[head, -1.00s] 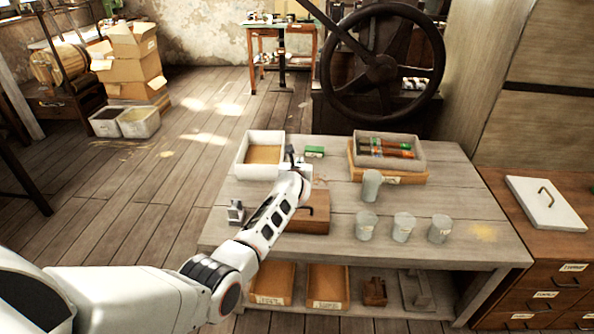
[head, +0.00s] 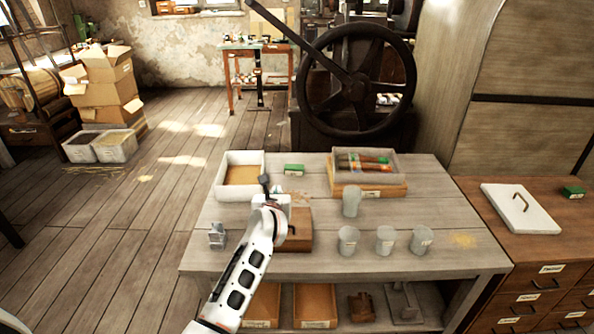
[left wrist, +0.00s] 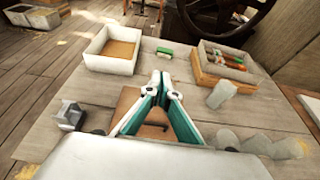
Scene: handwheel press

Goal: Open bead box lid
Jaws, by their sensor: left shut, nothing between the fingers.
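A brown wooden box (head: 298,235) with a dark handle stands near the front middle of the workbench, its lid down. My left arm partly covers it in the head view. No label tells me whether this is the bead box. My left gripper (head: 265,180) is above the bench; in the left wrist view its green-lined fingers (left wrist: 161,76) meet at the tips, shut and empty. My right gripper is not in view.
Grey cups (head: 386,240) stand right, a metal block (head: 217,236) left. A white handled panel (head: 500,207) lies on the right cabinet.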

